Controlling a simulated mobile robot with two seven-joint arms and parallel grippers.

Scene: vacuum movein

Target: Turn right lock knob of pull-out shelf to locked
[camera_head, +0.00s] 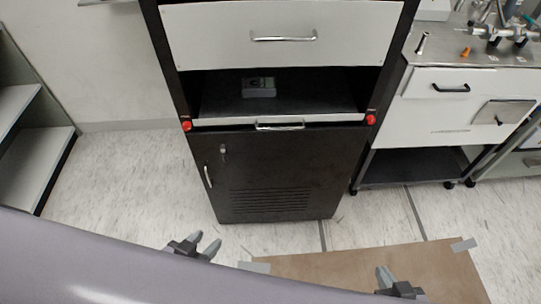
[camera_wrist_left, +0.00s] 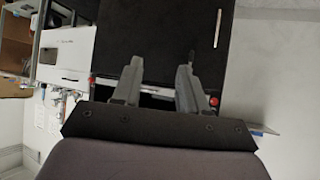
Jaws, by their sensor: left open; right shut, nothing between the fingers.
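The pull-out shelf (camera_head: 325,119) is a pale-fronted board with a metal handle, low in the opening of a dark cabinet. The right lock knob (camera_head: 371,119) is red and sits at the shelf's right end. A matching red left knob (camera_head: 186,126) sits at the other end and shows in the left wrist view (camera_wrist_left: 214,101). Whether either knob is locked is too small to tell. My left gripper (camera_head: 204,243) is open and empty, low in front of the cabinet, apart from both knobs. My right gripper (camera_head: 384,273) is shut and empty, lower right, apart from the cabinet.
A small grey-green device (camera_head: 259,87) rests inside the opening. A white drawer (camera_head: 284,35) is above and a dark door (camera_head: 270,175) below. A white steel-topped cart (camera_head: 450,105) stands close on the right. A brown mat (camera_head: 370,270) lies on the floor in front.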

